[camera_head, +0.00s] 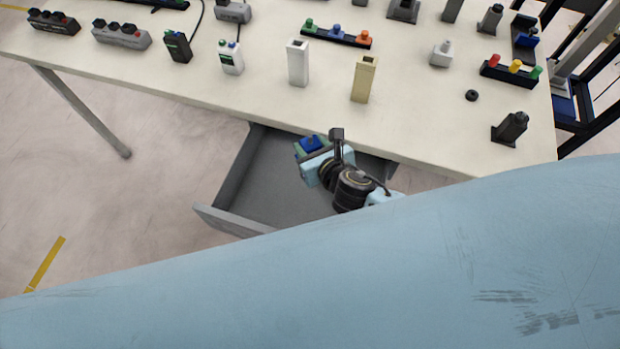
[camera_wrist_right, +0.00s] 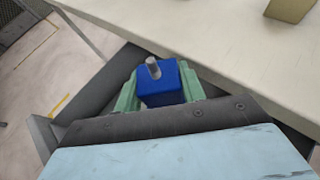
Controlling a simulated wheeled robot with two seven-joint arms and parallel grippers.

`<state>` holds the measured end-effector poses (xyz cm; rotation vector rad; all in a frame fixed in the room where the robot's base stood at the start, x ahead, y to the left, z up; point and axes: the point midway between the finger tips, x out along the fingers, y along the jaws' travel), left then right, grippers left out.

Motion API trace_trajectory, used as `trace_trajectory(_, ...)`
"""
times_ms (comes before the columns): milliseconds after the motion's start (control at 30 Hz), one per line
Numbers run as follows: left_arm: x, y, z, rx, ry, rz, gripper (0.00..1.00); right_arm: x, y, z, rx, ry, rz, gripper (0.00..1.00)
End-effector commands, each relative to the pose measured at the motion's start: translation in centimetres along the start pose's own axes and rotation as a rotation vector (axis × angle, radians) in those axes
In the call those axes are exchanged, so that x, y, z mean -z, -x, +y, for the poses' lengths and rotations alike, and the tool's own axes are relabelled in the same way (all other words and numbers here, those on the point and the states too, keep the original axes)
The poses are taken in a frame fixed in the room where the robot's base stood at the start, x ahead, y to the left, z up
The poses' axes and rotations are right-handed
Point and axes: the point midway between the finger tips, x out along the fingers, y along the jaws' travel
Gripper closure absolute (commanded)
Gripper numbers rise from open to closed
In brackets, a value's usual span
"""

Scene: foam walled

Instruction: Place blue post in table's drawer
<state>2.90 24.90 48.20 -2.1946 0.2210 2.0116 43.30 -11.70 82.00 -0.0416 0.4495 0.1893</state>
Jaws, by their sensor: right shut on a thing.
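The blue post (camera_wrist_right: 160,86) is held between the green fingers of my right gripper (camera_wrist_right: 152,92), with a grey pin on its top. In the head view the blue post (camera_head: 312,144) shows at the tip of my right gripper (camera_head: 311,149), over the open drawer. The table's drawer (camera_head: 262,176) is grey, pulled out under the table's front edge, and its visible floor is bare. I cannot tell whether the post touches the drawer floor. My left gripper is not in view.
The pale table (camera_head: 200,80) carries several connector blocks and devices. A white post (camera_head: 298,62) and a beige post (camera_head: 363,80) stand near its front edge. My light blue arm hides the lower part of the head view and part of the drawer's right side.

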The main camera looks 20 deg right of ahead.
Motion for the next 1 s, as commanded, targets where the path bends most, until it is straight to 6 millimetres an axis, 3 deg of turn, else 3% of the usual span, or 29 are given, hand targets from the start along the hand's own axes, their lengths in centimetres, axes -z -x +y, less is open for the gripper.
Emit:
trace_trajectory(33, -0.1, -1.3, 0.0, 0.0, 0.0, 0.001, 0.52, 1.9, -0.9, 0.1, 0.001, -0.001, 0.003, 0.91)
trace_trajectory(100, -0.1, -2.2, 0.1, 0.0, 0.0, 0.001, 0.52, 3.6, -1.7, 0.1, 0.0, -0.002, 0.003, 0.91)
trace_trajectory(300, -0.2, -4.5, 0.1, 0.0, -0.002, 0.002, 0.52, 7.4, -3.6, 0.0, 0.001, -0.002, 0.0, 0.91)
trace_trajectory(567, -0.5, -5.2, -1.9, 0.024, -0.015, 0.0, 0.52, 8.8, -4.3, 0.0, 0.0, -0.002, -0.001, 0.91)
trace_trajectory(800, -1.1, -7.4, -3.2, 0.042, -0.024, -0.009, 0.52, 11.7, -5.7, 0.0, 0.002, -0.001, 0.0, 0.91)
trace_trajectory(1000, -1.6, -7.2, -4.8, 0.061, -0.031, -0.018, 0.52, 11.7, -5.7, 0.0, 0.0, 0.0, -0.002, 0.91)
